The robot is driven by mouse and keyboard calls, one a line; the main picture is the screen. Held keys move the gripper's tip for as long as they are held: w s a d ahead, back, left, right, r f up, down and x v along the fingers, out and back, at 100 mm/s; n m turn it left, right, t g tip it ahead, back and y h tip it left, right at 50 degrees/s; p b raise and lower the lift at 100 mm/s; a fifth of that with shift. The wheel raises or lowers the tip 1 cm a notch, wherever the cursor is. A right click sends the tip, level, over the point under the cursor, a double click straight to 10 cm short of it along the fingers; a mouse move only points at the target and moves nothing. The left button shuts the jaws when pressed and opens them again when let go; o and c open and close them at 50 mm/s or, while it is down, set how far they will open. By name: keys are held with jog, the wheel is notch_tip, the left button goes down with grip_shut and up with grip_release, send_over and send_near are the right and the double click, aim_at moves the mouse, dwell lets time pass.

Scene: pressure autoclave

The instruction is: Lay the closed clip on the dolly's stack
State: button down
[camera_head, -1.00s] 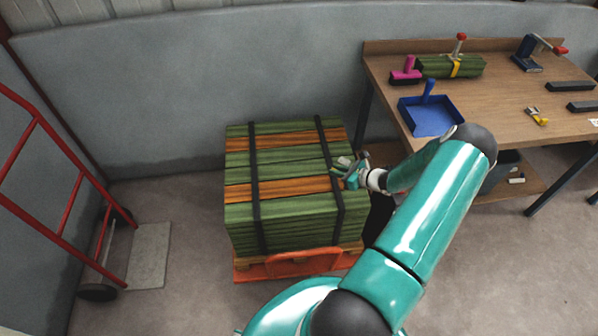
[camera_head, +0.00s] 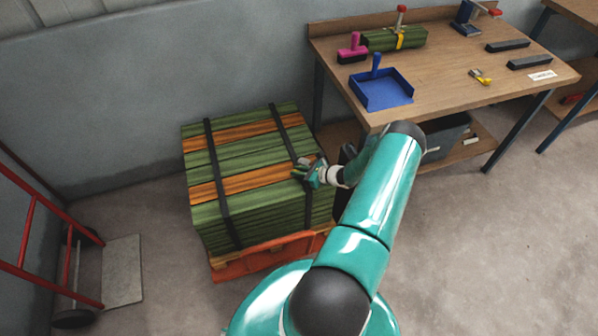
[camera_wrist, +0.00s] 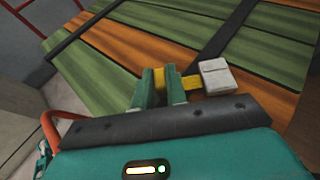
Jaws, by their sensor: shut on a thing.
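My gripper (camera_head: 310,172) is over the right side of the dolly's stack, beside the right black strap. In the wrist view its two green fingers (camera_wrist: 160,88) are shut on a clip with a yellow bar and a pale grey block (camera_wrist: 217,77) that sticks out to the right. The fingers hide part of the clip. The stack (camera_head: 235,148) is made of green and orange boards bound by two black straps, on an orange dolly (camera_head: 235,268). The stack's top fills much of the wrist view (camera_wrist: 120,45). I cannot tell whether the clip touches the boards.
A wooden bench (camera_head: 440,85) at the right holds a blue tray (camera_head: 382,92), a magenta-handled tool (camera_head: 352,48), a clamped green bundle (camera_head: 395,39), a small yellow tool (camera_head: 480,77) and dark bars. A red hand truck (camera_head: 30,230) stands at the left. A dark bin (camera_head: 445,135) sits under the bench.

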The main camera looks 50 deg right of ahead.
jog(key=shift+f, duration=0.15)
jog(key=c, duration=1.4)
grip_release()
